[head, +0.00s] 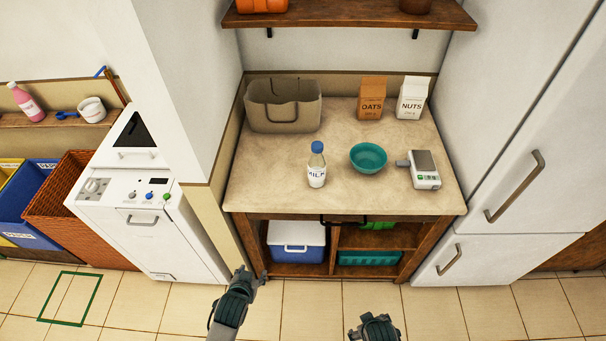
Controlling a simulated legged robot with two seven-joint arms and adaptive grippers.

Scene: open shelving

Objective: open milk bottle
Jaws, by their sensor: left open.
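The milk bottle (317,170) stands upright on the counter, left of the teal bowl. It is clear and white with a "MILK" label, and its blue cap (317,147) is on top. My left gripper (252,275) is open and empty, low in front of the counter's left end and apart from the bottle. My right gripper (372,322) shows at the bottom edge, also away from the bottle. Its fingers are too foreshortened to tell open from shut.
On the counter (255,190) are a teal bowl (368,158), a scale (424,170), a grey-brown basket (283,106), an oats carton (371,98) and a nuts carton (411,98). A fridge (515,130) stands right, a white machine (145,215) left. The counter's front strip is clear.

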